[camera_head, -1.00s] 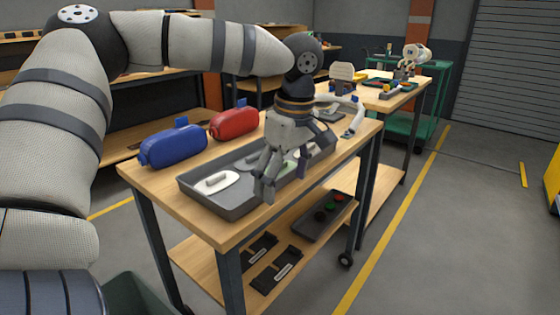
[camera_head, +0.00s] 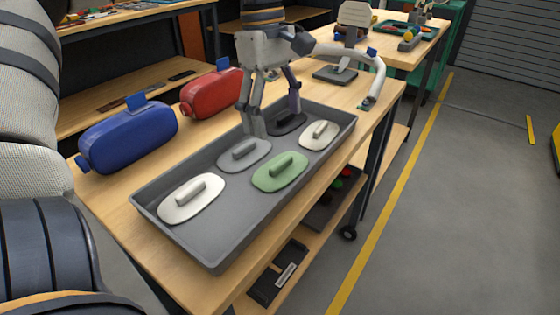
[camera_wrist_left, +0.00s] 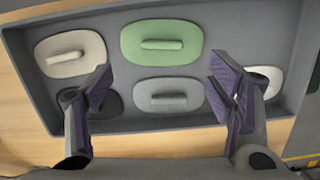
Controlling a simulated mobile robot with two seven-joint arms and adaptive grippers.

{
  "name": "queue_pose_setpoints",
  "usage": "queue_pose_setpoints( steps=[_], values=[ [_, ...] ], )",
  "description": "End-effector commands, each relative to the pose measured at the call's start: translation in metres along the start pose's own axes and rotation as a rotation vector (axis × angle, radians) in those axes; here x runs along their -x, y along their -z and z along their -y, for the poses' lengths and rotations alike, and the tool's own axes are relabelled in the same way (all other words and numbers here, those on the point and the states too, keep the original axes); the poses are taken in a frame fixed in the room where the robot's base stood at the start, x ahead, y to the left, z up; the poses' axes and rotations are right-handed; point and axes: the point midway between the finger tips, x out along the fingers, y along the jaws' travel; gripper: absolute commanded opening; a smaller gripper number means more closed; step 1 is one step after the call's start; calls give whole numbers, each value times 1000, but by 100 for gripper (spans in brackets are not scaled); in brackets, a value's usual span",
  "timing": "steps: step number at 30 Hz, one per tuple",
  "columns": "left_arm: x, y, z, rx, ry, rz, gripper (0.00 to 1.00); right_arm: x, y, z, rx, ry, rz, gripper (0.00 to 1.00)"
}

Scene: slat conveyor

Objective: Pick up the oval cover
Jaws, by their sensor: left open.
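A grey tray (camera_head: 218,262) on the wooden table holds several flat, rounded covers with bar handles. They are a white cover (camera_head: 178,207), a grey cover (camera_head: 230,160), a green cover (camera_head: 270,180), a cream cover (camera_head: 330,136) and a dark cover (camera_head: 284,127). I cannot tell which one is meant by oval. My left gripper (camera_head: 275,122) points down over the tray's far side, open and empty. In the left wrist view, the grey cover (camera_wrist_left: 168,105) lies between the open fingers (camera_wrist_left: 163,84). The fingers partly hide the dark and white covers. My right gripper is not in view.
A blue container (camera_head: 130,135) and a red container (camera_head: 212,92) lie behind the tray on the table. A curved white-and-blue object (camera_head: 378,75) stands past the tray's right end. A shelf (camera_head: 262,305) lies below the tabletop.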

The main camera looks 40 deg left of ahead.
Motion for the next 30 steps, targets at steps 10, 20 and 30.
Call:
queue_pose_setpoints(
  steps=[10, 20, 30],
  values=[
    [-62, 0, 3, 0, 8, 0, 75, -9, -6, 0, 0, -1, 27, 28],
    [-88, 0, 3, 0, -1, 0, 75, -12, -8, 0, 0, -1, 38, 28],
    [-88, 0, 3, 0, -1, 0, 28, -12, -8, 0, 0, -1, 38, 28]
  ],
)
